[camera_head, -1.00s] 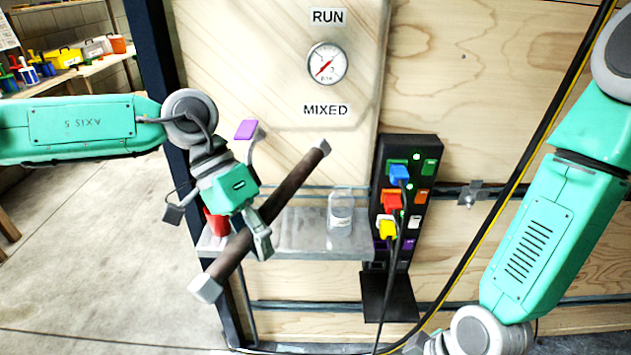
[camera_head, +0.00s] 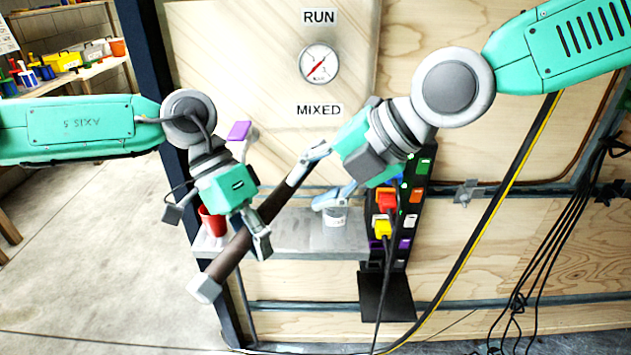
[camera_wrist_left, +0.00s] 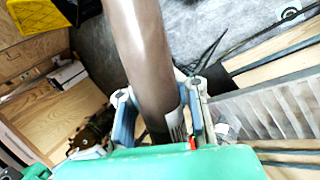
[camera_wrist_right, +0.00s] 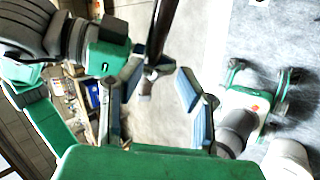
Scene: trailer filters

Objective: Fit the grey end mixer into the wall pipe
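The mixer, a dark brown tube (camera_head: 262,218) with light grey ends, slants from lower left to upper right in the head view. Its lower grey end (camera_head: 205,288) is free in the air. My left gripper (camera_head: 252,232) is shut around its middle; the left wrist view shows the tube (camera_wrist_left: 147,60) between the fingers. My right gripper (camera_head: 318,178) is open at the tube's upper end, which its finger partly hides. In the right wrist view the tube (camera_wrist_right: 163,30) shows toward the gap between the spread fingers; contact is unclear. I cannot clearly identify the wall pipe.
A metal shelf (camera_head: 285,240) behind the tube holds a red cup (camera_head: 212,222) and a clear labelled jar (camera_head: 336,218). A black socket strip (camera_head: 408,220) with coloured plugs is right of it. A gauge (camera_head: 319,64) sits on the panel above. Cables hang at right.

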